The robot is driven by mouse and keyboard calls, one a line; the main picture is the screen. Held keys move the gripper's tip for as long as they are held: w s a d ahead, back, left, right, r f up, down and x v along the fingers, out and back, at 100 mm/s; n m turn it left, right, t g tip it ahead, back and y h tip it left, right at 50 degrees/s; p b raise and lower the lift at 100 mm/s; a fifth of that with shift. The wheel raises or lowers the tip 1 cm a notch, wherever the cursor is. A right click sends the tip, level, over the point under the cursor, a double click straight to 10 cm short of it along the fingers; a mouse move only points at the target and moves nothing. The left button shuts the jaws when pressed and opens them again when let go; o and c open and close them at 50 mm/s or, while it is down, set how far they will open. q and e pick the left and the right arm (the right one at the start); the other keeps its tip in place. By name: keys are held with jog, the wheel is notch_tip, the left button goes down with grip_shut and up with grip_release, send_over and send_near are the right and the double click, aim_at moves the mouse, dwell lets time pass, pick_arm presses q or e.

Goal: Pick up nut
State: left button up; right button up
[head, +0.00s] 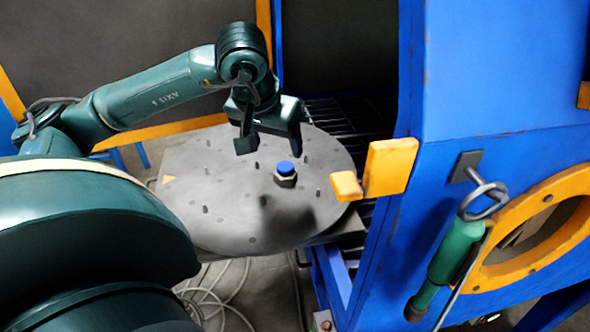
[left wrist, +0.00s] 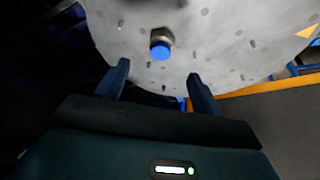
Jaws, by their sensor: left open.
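The nut (head: 285,177) is a metal hex piece with a blue top. It sits upright on a round grey plate (head: 222,225) with small pegs and holes. In the left wrist view the nut (left wrist: 161,40) lies beyond the fingertips, roughly midway between them. My left gripper (head: 268,146) is open and empty above the plate, a little up and left of the nut in the head view. Its two fingers also show in the left wrist view (left wrist: 157,82), apart with nothing between them. My right gripper is not in view.
A blue machine cabinet (head: 480,90) stands on the right, with a yellow block (head: 388,168) jutting near the plate's right edge. A green-handled tool (head: 452,255) hangs on its side. Cables (head: 215,300) lie on the floor below. The plate around the nut has only low pegs.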

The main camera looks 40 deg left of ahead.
aim_at(283, 168)
pick_arm(q)
jog(key=x, duration=0.6)
jog(key=shift+s+f, duration=0.1)
jog(key=shift+f, duration=0.15)
jog(key=shift+x, duration=2.6)
jog(key=shift+a, duration=0.2)
jog(key=shift+c, duration=0.5)
jog(key=shift+r, duration=0.1)
jog(key=c, duration=1.1)
